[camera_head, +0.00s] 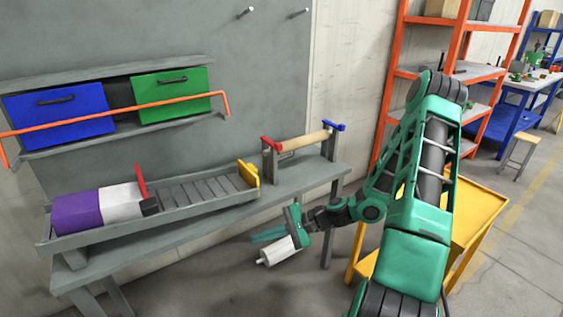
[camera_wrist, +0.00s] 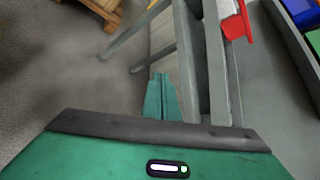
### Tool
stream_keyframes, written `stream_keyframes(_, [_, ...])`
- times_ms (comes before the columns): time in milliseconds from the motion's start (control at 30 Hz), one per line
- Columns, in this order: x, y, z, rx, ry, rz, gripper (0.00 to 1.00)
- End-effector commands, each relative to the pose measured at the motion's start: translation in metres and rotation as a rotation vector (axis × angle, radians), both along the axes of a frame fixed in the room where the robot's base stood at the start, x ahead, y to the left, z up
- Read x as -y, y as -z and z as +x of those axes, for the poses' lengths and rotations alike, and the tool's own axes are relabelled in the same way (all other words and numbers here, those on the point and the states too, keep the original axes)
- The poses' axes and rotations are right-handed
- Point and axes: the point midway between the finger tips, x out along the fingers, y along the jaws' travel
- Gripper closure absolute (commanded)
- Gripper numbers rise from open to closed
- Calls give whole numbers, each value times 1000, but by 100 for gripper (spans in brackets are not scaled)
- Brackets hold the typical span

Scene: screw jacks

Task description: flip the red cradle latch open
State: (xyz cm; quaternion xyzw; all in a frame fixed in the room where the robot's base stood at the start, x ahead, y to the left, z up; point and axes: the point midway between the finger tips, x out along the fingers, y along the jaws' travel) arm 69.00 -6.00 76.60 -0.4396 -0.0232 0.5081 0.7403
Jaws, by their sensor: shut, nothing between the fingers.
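The red cradle latch (camera_head: 271,143) lies across the top of the left grey post of a cradle on the bench, which holds a wooden roller (camera_head: 304,139). In the wrist view the red latch (camera_wrist: 238,24) is at the top right, on a grey post. A blue latch (camera_head: 333,126) tops the right post. My gripper (camera_head: 255,237) is shut and empty, in front of the bench and lower than the latch, apart from it. In the wrist view my gripper's fingers (camera_wrist: 160,80) are together, pointing up the picture, left of the post.
The grey bench (camera_head: 200,222) also carries a long tray (camera_head: 205,212) with a purple and white block (camera_head: 95,209), an upright red lever (camera_head: 141,181) and a yellow end plate (camera_head: 249,173). A yellow table (camera_head: 478,205) and orange shelving (camera_head: 397,75) stand right. Floor before the bench is open.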

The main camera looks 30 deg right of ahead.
Motion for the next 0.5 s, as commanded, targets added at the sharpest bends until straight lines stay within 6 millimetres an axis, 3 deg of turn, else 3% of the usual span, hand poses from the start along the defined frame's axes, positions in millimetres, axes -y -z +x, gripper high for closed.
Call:
stream_keyframes(267, [36,-27,57,48,355,394,100])
stream_keyframes(500, [110,-52,88,90,673,750,100])
